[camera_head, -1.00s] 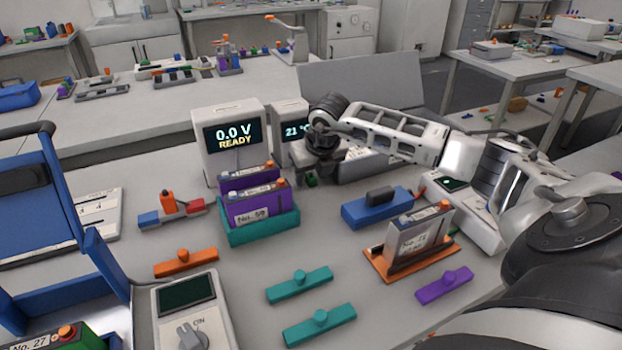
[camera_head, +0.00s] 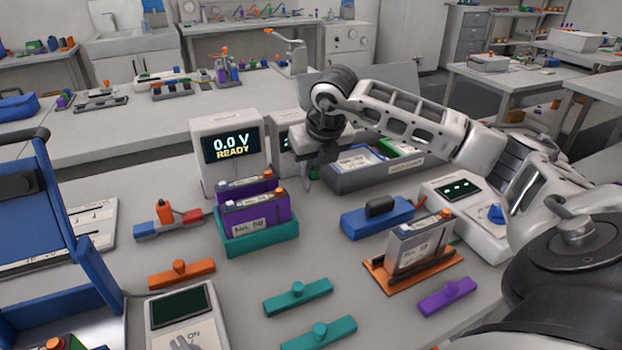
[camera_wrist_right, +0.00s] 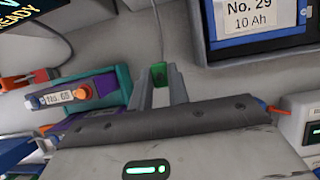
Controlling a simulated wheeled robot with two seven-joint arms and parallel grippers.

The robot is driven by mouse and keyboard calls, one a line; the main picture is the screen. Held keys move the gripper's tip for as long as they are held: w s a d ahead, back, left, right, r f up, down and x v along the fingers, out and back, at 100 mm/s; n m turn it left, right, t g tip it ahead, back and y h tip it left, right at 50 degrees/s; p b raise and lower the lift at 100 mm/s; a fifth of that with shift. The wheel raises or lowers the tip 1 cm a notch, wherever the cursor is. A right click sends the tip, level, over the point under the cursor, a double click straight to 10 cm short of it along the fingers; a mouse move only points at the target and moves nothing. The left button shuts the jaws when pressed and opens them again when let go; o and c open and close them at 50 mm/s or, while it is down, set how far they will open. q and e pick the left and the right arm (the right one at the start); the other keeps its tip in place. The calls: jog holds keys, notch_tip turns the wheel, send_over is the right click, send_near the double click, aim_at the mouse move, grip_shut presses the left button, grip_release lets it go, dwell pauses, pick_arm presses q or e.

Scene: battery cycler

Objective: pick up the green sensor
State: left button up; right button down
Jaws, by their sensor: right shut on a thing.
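My right gripper (camera_head: 310,168) is behind the teal battery holder, just right of the READY display unit. In the right wrist view, its fingers (camera_wrist_right: 159,90) are shut on a small green block, the green sensor (camera_wrist_right: 159,75), whose top shows between the fingertips. My left gripper is not in view.
The display unit (camera_head: 229,178) and the grey tray (camera_head: 375,178) stand close on either side of my right gripper. The teal holder (camera_head: 262,240) with two purple batteries is in front. A blue block (camera_head: 376,217) and an orange stand (camera_head: 440,270) with a grey battery are nearer right.

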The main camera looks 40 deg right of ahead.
pick_arm(q)
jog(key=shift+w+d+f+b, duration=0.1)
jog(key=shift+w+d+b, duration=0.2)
jog(key=shift+b, duration=0.7)
pick_arm(e)
jog(key=s+a+r, duration=0.6)
jog(key=s, duration=0.3)
jog(key=shift+r, duration=0.15)
jog(key=shift+d, duration=0.1)
